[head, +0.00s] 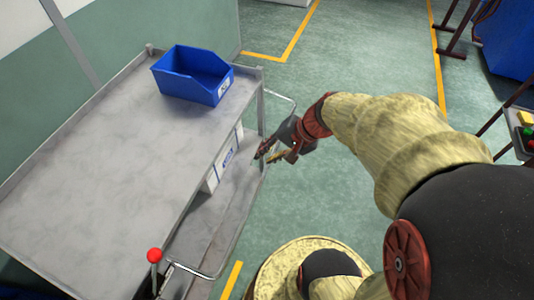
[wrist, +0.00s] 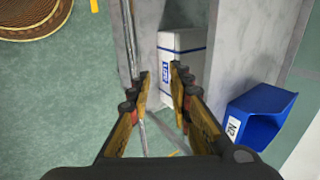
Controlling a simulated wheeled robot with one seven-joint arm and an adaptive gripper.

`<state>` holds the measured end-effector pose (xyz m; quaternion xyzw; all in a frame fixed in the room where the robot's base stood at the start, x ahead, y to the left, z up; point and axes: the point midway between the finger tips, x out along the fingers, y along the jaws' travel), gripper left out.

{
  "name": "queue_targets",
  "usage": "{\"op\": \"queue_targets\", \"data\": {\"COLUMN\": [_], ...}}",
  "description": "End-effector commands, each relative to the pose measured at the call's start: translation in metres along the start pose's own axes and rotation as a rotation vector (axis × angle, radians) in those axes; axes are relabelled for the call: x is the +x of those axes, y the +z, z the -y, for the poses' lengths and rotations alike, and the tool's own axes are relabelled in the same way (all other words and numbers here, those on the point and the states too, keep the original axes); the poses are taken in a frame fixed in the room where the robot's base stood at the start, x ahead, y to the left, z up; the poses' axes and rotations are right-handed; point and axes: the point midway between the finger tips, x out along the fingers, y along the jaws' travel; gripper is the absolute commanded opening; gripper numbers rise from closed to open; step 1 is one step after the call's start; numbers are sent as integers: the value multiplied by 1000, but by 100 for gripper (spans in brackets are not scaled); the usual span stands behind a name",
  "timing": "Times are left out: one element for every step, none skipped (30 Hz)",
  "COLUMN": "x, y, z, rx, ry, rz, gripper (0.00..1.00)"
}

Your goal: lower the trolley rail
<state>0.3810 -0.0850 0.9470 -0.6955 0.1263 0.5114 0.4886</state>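The grey trolley (head: 100,185) fills the left of the head view. Its thin metal rail (head: 282,97) stands out from the trolley's right side, with one bent corner at the far end and one at the near end; it also shows in the wrist view (wrist: 127,45). My gripper (head: 266,156) is at the trolley's right side, close to the middle of the rail. In the wrist view my gripper (wrist: 160,75) is open, with a gap between the fingertips. The rail runs behind the left finger; I cannot tell whether it touches.
A blue bin (head: 190,73) stands on the top shelf. A white box (head: 222,165) sits on the lower shelf; it shows in the wrist view (wrist: 181,52). A red knob (head: 154,255) rises at the near corner.

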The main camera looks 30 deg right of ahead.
Motion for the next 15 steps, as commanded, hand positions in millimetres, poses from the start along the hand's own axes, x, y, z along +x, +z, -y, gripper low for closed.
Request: {"op": "queue_targets", "data": {"x": [0,0,0,0,0,0,0,0,0,0,0,0,-2,-3,-6], "y": [0,0,0,0,0,0,0,0,0,0,0,0,0,0,-1], "z": [0,0,0,0,0,0,0,0,0,0,0,0,0,0,0], "rx": [0,0,0,0,0,0,0,0,0,0,0,0,0,0,-1], "ry": [0,0,0,0,0,0,0,0,0,0,0,0,0,0,-1], "rz": [0,0,0,0,0,0,0,0,0,0,0,-1,-1,-2,-3], "gripper": [25,26,29,30,30,30,30,30,30,30,30,30,30,30,30]}}
